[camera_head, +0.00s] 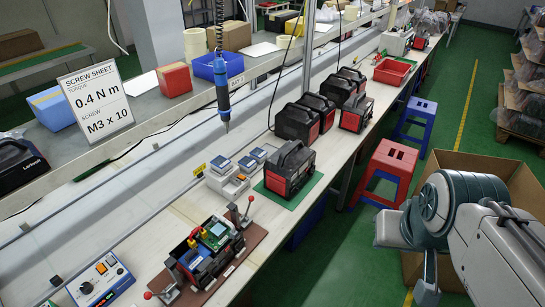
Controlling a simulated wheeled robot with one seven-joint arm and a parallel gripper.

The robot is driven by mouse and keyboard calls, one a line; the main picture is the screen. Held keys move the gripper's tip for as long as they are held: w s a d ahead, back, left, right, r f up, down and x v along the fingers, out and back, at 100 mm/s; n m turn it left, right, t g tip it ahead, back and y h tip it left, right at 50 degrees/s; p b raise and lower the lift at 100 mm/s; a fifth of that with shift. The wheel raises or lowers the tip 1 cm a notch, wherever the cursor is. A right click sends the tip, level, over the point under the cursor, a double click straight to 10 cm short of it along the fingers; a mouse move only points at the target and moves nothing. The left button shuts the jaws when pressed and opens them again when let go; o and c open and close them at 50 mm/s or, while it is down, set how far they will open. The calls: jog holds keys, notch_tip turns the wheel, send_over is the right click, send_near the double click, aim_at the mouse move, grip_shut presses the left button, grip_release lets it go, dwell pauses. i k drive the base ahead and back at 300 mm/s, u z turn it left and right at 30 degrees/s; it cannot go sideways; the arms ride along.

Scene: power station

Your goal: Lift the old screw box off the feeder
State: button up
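A small white feeder (235,187) stands on the bench left of the middle, beside a yellow label. A small box with a blue-grey top (220,164) sits at the feeder's back left; I take it as the old screw box, but it is too small to be sure. Two similar small boxes, one (247,164) and another (259,154), sit close to its right. My arm is at the lower right, over the floor and apart from the bench. I cannot make out my gripper's fingers there.
A black-and-red case (290,169) on a green mat stands right of the feeder. A fixture (207,255) with red-knobbed levers is in front. A blue screwdriver (222,90) hangs above.

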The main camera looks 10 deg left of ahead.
aim_at(220, 165)
jog(key=z, duration=0.35)
jog(key=i, duration=2.35)
jog(key=u, duration=3.05)
